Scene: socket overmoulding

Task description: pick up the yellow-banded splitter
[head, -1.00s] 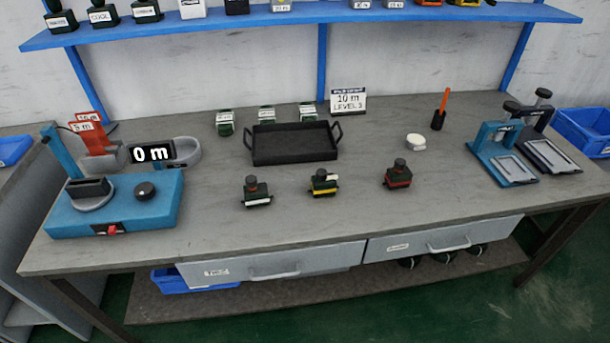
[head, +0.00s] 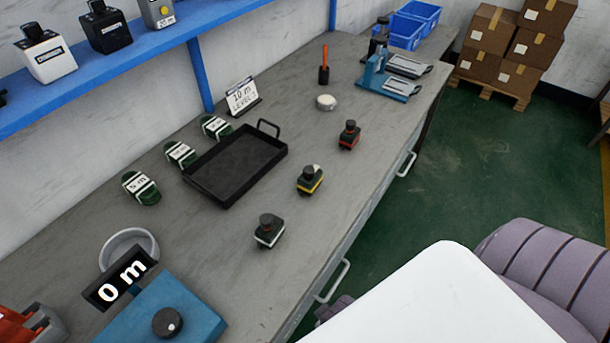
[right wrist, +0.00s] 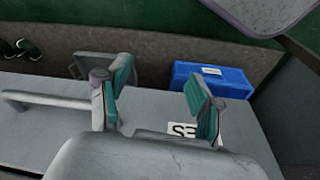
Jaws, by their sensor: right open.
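The yellow-banded splitter (head: 310,180) stands upright on the grey bench in the head view, between the white-banded splitter (head: 268,231) and the red-banded splitter (head: 349,135). It is dark with a black knob and a pale patch on top. My right gripper (right wrist: 157,100) shows in the right wrist view, its two green-padded fingers apart with nothing between them. It is by the drawer fronts, away from the splitter. My left gripper is in neither current view.
A black tray (head: 238,168) lies behind the splitters. A blue machine (head: 165,308) with a "0 m" display is at the lower left. A labelled drawer (right wrist: 235,140) and a blue bin (right wrist: 226,80) show in the right wrist view. Bench surface around the splitter is clear.

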